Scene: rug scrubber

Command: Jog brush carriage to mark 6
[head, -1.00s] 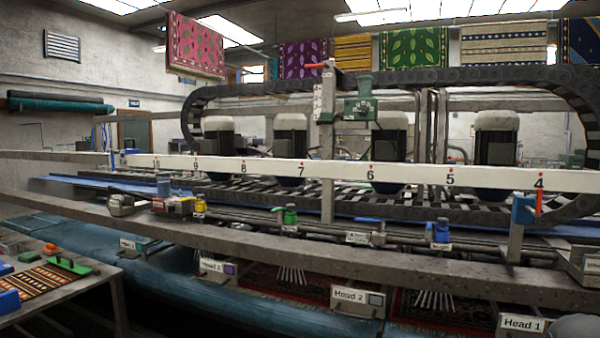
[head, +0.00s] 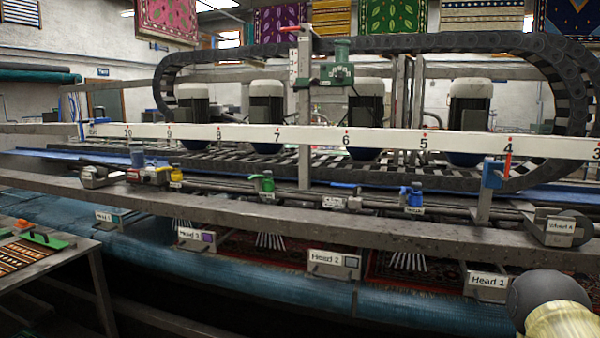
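A white scale beam (head: 380,141) crosses the head view, with black numbers from 10 at left to 3 at right and red ticks. Mark 6 (head: 347,140) is right of centre. A red pointer (head: 507,164) beside a blue bracket (head: 492,173) stands at mark 4. Behind the beam stand several dark motors (head: 367,100) with white caps. A green box (head: 337,72) sits high near a grey post (head: 304,95), which has a red handle (head: 290,28) at its top. My gripper is not in view.
A long grey rail (head: 250,212) runs across in front, above a blue roller (head: 240,275). Labelled heads, such as Head 2 (head: 333,264), hang below the rail. A table (head: 50,275) with a striped sample stands at left. A black cable chain (head: 420,45) loops overhead.

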